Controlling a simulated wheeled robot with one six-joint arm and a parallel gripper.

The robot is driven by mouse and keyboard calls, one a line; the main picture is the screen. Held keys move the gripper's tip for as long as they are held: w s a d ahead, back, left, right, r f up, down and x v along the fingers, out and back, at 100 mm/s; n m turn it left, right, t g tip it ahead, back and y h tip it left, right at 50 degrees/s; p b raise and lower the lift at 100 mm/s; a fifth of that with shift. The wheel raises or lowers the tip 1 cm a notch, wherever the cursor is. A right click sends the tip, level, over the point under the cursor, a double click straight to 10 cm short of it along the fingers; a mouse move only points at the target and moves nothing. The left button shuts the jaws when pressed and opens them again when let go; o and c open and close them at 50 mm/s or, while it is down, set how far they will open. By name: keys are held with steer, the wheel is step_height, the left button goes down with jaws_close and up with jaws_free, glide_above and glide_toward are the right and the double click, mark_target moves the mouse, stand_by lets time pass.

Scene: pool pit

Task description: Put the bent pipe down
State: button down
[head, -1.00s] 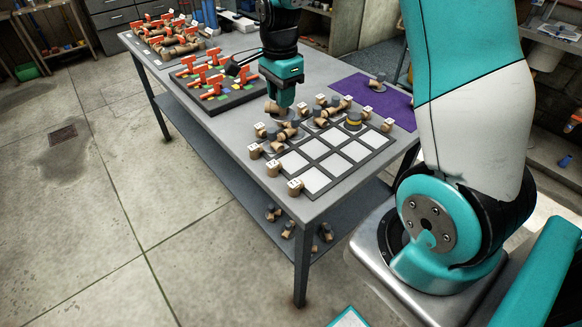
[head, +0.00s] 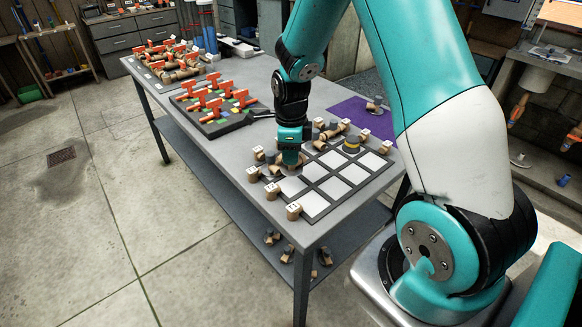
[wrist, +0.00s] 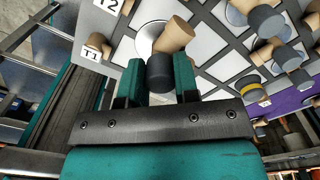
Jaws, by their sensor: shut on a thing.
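The bent pipe (wrist: 173,36), with a tan arm and a dark grey end, is between the fingers of my gripper (wrist: 158,86) in the wrist view. The fingers are shut on its dark end. A pale round disc shows behind the pipe; I cannot tell whether the pipe touches it. In the head view my gripper (head: 289,162) points down at the left edge of the grid board (head: 323,187), low over the table. The pipe is mostly hidden there by the gripper.
Tan blocks with white labels (head: 294,211) line the board's edge. More tan and grey pipe pieces stand near its back, with a yellow-banded grey part (head: 351,143). A purple mat (head: 362,118) lies beyond. A dark tray with orange-handled parts (head: 216,112) stands to the left. Several board cells are bare.

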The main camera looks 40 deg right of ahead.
mark_target(291, 168)
steer(key=shift+f, duration=2.8)
steer(key=shift+f, duration=0.2)
steer(key=c, duration=0.9)
jaws_free()
steer(key=shift+r, duration=0.1)
steer(key=shift+o, duration=0.2)
steer(key=shift+r, duration=0.1)
